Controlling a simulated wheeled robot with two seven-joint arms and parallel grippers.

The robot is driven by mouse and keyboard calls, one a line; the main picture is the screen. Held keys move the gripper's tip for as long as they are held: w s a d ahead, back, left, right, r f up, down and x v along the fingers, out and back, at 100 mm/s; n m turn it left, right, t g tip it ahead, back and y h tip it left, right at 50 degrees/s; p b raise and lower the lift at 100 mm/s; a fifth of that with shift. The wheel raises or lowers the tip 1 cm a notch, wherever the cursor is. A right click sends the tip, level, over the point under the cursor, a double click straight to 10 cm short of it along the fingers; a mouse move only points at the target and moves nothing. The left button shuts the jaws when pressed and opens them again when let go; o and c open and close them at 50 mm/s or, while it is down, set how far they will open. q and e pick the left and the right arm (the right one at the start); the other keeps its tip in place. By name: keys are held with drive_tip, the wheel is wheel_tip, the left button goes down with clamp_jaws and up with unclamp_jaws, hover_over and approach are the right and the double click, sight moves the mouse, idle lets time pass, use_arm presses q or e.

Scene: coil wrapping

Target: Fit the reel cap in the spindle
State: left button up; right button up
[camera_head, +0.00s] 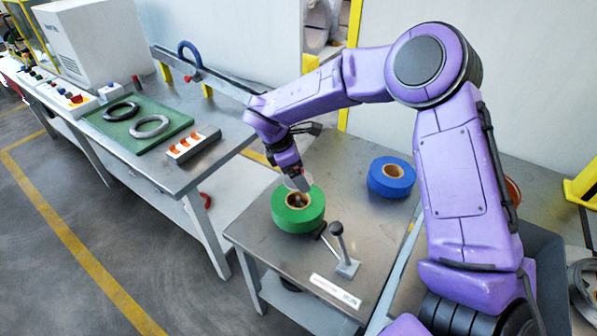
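A green tape reel (283,218) lies flat on the small metal table, with a brown core and a dark centre where the spindle (297,200) sits. My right gripper (299,181) points down just above the reel's centre. A small pale grey disc, which looks like the reel cap (303,184), is at its fingertips, tilted and seemingly held above the core. The fingers are small and partly hidden, so fine contact is hard to see. My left gripper is not in view.
A blue tape reel (391,178) lies at the back right of the small table (270,255). A lever with a dark knob (341,245) stands close in front of the green reel.

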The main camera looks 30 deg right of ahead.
wheel_tip(320, 180, down, 4)
drive_tip(key=b, duration=0.3)
drive_tip(key=shift+f, duration=0.1)
idle(0.4)
drive_tip(key=shift+b, duration=0.35)
idle(0.3)
drive_tip(key=shift+b, duration=0.35)
idle(0.4)
